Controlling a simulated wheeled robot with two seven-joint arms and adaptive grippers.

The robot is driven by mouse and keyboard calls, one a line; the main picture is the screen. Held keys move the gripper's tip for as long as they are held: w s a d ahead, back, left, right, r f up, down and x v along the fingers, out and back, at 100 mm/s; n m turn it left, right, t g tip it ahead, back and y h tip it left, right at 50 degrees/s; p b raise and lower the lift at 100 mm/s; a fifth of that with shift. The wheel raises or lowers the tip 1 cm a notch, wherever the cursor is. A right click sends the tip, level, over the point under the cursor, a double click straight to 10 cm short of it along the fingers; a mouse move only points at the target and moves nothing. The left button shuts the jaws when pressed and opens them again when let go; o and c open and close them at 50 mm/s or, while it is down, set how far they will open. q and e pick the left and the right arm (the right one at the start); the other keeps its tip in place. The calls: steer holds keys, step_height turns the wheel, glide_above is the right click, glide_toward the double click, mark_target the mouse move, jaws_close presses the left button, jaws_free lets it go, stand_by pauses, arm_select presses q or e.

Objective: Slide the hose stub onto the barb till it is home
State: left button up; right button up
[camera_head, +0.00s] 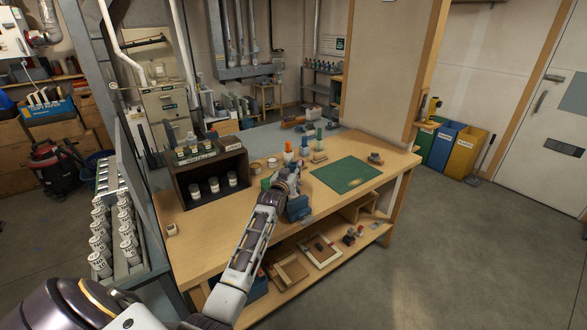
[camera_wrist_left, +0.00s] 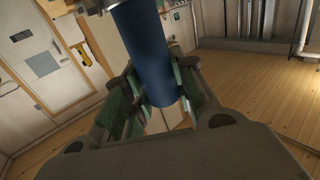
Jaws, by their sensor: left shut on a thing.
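My left gripper (camera_head: 290,178) reaches over the wooden bench, close to its front edge and left of the green mat. In the left wrist view, the left gripper (camera_wrist_left: 160,108) is shut on a dark blue cylinder, which looks like the hose stub (camera_wrist_left: 145,50). The stub's upper end runs out of the top of that view, and its lower end sits between the green-padded fingers. In the head view I cannot pick out the stub for certain. I cannot make out the barb in either view, nor whether the stub touches it. My right gripper does not show.
A blue block-like thing (camera_head: 298,208) sits at the bench's front edge beside my gripper. Small bottles (camera_head: 304,147) stand behind it. A dark shelf box (camera_head: 205,172) with white jars is on the left. The green mat (camera_head: 346,174) is mostly clear.

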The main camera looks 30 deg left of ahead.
arm_select(q)
steer(key=shift+f, duration=0.45)
stand_by(0.6)
steer(key=shift+f+b, duration=0.4)
steer(key=shift+b, duration=0.05)
steer(key=shift+f, duration=0.35)
steer(key=shift+f+b, duration=0.65)
steer(key=shift+f, duration=0.25)
stand_by(0.5)
steer(key=o, duration=1.1)
steer(key=shift+s, duration=0.1)
